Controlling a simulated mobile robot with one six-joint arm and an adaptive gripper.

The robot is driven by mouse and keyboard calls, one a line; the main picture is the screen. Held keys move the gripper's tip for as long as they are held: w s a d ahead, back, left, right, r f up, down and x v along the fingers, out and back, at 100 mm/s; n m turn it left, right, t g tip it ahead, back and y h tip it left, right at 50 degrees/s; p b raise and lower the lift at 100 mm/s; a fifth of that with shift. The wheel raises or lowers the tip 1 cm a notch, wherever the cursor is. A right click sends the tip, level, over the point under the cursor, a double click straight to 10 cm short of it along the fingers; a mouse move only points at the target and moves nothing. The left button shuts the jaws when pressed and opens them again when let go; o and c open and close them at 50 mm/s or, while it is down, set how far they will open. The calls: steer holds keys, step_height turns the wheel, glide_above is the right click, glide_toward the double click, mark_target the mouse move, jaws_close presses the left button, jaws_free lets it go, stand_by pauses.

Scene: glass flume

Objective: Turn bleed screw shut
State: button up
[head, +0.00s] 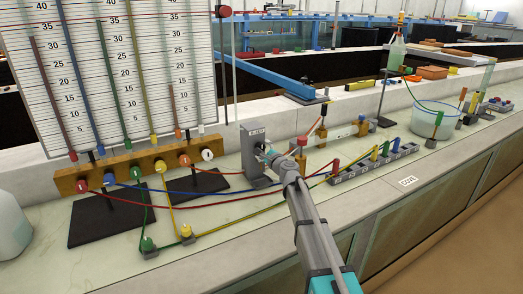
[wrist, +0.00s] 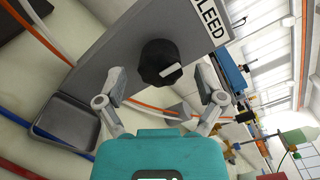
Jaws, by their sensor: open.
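The bleed screw (wrist: 158,62) is a black knob with a white mark across it, on the face of a grey plate (wrist: 105,55) in the wrist view. A white label, partly cut off, reads "LEED". In the head view the grey bleed block (head: 251,140) stands on the bench near the middle, and my gripper hides most of the knob. My gripper (wrist: 162,80) is open, one finger on each side of the knob in the picture. No contact shows, and the gap in depth is hard to tell. In the head view my gripper (head: 268,156) is at the block's front.
A grey tray (wrist: 67,125) sits below the plate. Left of the block, a wooden manifold (head: 125,172) carries coloured taps under a scaled tube board (head: 110,70). Coloured hoses cross the bench to a grey valve row (head: 372,165). A bucket (head: 435,118) stands farther right.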

steer(key=v, duration=1.1)
steer(key=shift+s, duration=0.1)
